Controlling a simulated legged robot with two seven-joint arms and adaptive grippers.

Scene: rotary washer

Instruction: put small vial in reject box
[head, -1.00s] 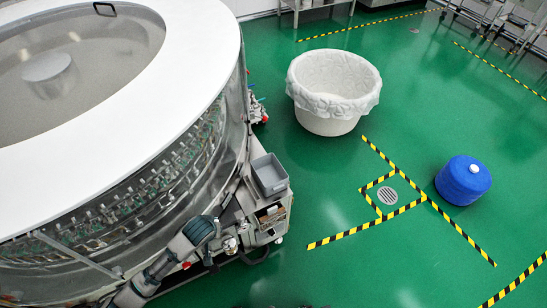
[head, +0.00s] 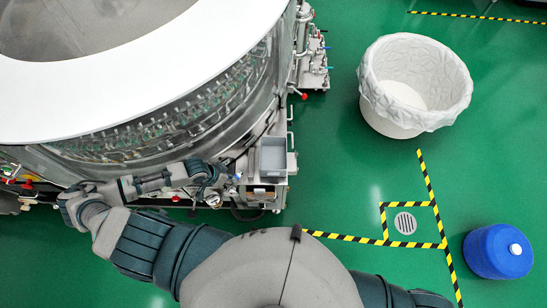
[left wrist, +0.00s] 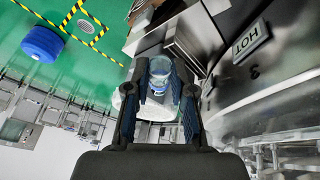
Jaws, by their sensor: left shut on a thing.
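My left gripper (head: 229,178) is beside the washer's lower side, just left of a small grey open box (head: 272,172) on the machine's ledge. In the left wrist view, the fingers (left wrist: 161,82) are closed around a small clear vial (left wrist: 158,66) with some blue showing at it. The vial is too small to make out clearly in the head view. The grey box looks empty; no reject label is readable on it. My right gripper is out of view.
The rotary washer (head: 120,108) with its white rim fills the upper left. A large white lined bin (head: 415,85) and a blue drum (head: 498,251) stand on the green floor to the right. A smaller open compartment (head: 262,193) lies just below the grey box.

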